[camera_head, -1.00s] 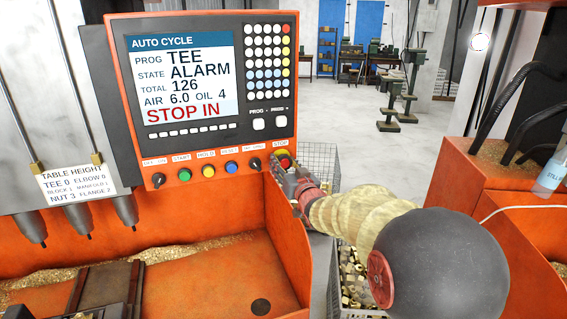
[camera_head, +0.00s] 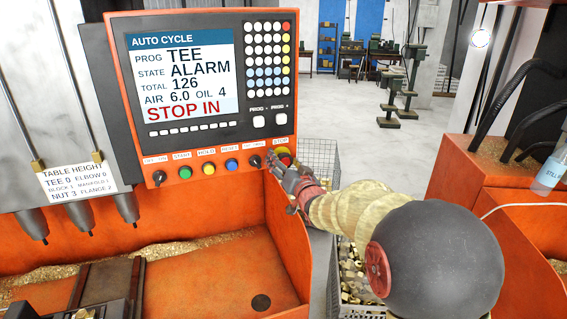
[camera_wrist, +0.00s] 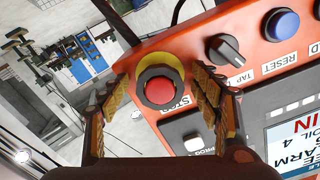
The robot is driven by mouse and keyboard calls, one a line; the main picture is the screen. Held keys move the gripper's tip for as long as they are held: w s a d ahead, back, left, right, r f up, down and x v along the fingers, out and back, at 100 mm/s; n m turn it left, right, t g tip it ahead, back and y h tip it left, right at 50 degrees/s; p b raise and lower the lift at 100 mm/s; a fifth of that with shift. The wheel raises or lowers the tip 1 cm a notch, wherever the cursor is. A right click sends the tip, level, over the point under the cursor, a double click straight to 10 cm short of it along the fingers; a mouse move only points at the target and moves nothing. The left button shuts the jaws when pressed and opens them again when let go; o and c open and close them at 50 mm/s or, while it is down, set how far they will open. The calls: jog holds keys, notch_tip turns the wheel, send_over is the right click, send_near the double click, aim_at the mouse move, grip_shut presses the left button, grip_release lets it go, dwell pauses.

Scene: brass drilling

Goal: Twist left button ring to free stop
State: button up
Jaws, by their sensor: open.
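The red stop button (camera_wrist: 160,91) with its dark collar and yellow backing ring (camera_wrist: 159,68) sits at the end of the orange control panel's button row in the wrist view. It also shows in the head view (camera_head: 284,153), partly hidden by my gripper. My gripper (camera_wrist: 163,80) is open, its two padded fingers on either side of the stop button with gaps between. Whether a fingertip touches the panel cannot be told. In the head view the gripper (camera_head: 279,163) is at the panel's lower right corner. The screen (camera_head: 182,75) reads ALARM and STOP IN.
A black selector knob (camera_wrist: 225,50) and a blue reset button (camera_wrist: 281,25) sit beside the stop button. A white square button (camera_wrist: 193,142) is close to the right finger. A wire basket with brass parts (camera_head: 352,287) stands below my arm.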

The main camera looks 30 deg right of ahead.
jog(key=s+a+b, duration=0.1)
jog(key=s, duration=0.8)
jog(key=shift+a+b, duration=0.15)
jog(key=shift+b, duration=0.2)
dwell(0.6)
jog(key=s+d+f+n+g+h, duration=0.15)
jog(key=s+f+g, duration=0.25)
jog(key=f, duration=0.4)
jog(key=s+d+f+m+g, duration=0.1)
jog(key=s+d+f+g, duration=0.1)
jog(key=s+f+g, duration=0.4)
jog(key=s+a+f+n+y+b, duration=0.1)
jog(key=s+a+f+n+b, duration=0.1)
jog(key=s+a+f+b, duration=0.2)
jog(key=s+a+f+n+g+y+b, duration=0.1)
jog(key=s+a+f+b, duration=0.4)
jog(key=s+a, duration=0.5)
jog(key=s+a+f+n+g+y+b, duration=0.1)
jog(key=s+a+f+b, duration=0.3)
jog(key=s+a+b, duration=0.4)
jog(key=shift+s+f+n+y, duration=0.4)
jog(key=shift+s+n+y, duration=0.2)
jog(key=shift+n, duration=0.25)
